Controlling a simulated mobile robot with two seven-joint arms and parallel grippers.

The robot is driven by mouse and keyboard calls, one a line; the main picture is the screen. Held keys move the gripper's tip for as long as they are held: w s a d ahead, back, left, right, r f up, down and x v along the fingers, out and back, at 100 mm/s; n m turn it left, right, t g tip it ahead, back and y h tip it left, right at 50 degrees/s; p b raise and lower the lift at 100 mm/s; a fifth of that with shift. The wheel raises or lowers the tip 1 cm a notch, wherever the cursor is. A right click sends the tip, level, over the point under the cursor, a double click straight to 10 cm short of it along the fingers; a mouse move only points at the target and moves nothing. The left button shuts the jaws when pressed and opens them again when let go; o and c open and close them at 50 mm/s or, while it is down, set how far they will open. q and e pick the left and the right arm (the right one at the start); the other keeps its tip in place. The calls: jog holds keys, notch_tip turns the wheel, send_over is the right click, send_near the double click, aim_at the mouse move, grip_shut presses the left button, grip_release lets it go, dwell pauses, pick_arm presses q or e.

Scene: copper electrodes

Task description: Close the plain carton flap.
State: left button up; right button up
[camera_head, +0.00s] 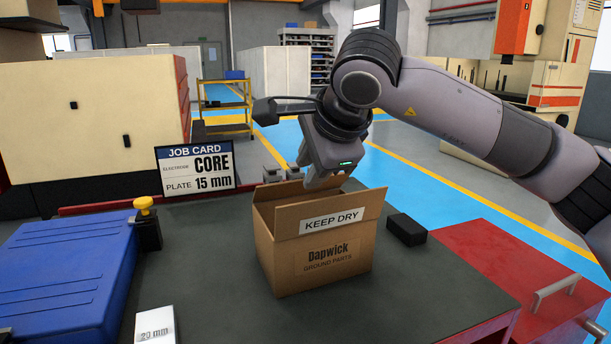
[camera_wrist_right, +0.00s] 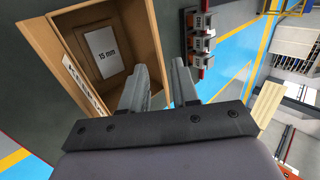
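A brown cardboard carton (camera_head: 312,262) stands open on the dark table. Its front flap, marked KEEP DRY (camera_head: 333,220), stands up. A plain flap (camera_head: 290,190) stands up on the far side. In the right wrist view the open carton (camera_wrist_right: 52,38) shows a white 15 mm piece (camera_wrist_right: 107,52) inside. My right gripper (camera_head: 322,182) points down at the far side of the carton, partly hidden behind the plain flap. My left gripper is not in view.
Grey blocks (camera_wrist_right: 200,38) stand in a row behind the carton. A job card (camera_head: 195,167) reads CORE, 15 mm. A blue case (camera_head: 65,275), a white 20 mm block (camera_head: 156,326) and a yellow-topped clamp (camera_head: 146,225) lie left. A black block (camera_head: 406,229) sits right.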

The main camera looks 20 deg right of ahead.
jog(key=shift+s+r, duration=0.2)
jog(key=shift+s, duration=0.05)
jog(key=shift+r, duration=0.1)
